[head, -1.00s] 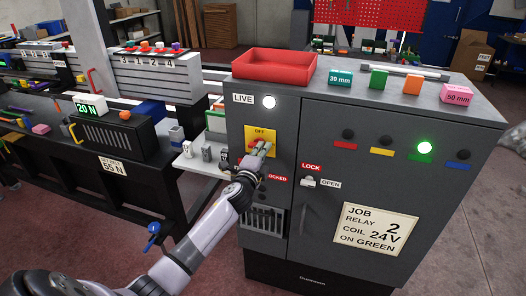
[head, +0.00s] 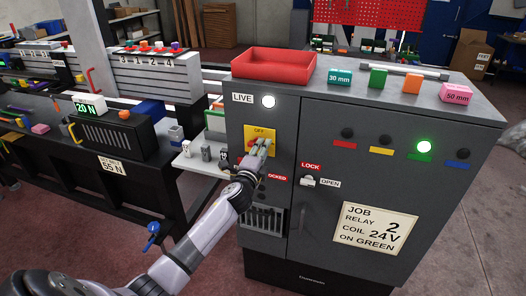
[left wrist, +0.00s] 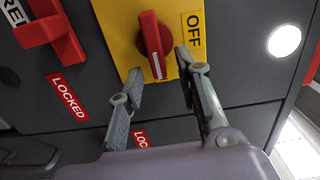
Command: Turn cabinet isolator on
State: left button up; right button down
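The isolator is a red knob (left wrist: 153,40) with a white pointer line on a yellow plate (head: 250,134), on the upper left of the grey cabinet. The plate's OFF label (left wrist: 193,32) lies to the right in the left wrist view. The white line points down in that view, at a right angle to the OFF side. My left gripper (left wrist: 163,78) is open, its two fingers spread on either side of the knob's lower end. Gaps show, and I cannot tell whether either finger touches. In the head view my left gripper (head: 261,147) hides most of the knob. My right gripper is out of view.
The LIVE lamp (head: 268,102) glows white above the isolator. A red handle (left wrist: 52,32) and a LOCKED label (left wrist: 68,97) are beside it. The door has a lever (head: 308,182) between LOCK and OPEN. A red tray (head: 273,69) sits on top of the cabinet.

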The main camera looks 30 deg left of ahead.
pick_arm(q)
jog(key=shift+s, duration=0.1)
jog(key=v, duration=1.1)
jog(key=shift+s+d, duration=0.2)
jog(key=shift+s, duration=0.2)
jog(key=shift+f, duration=0.1)
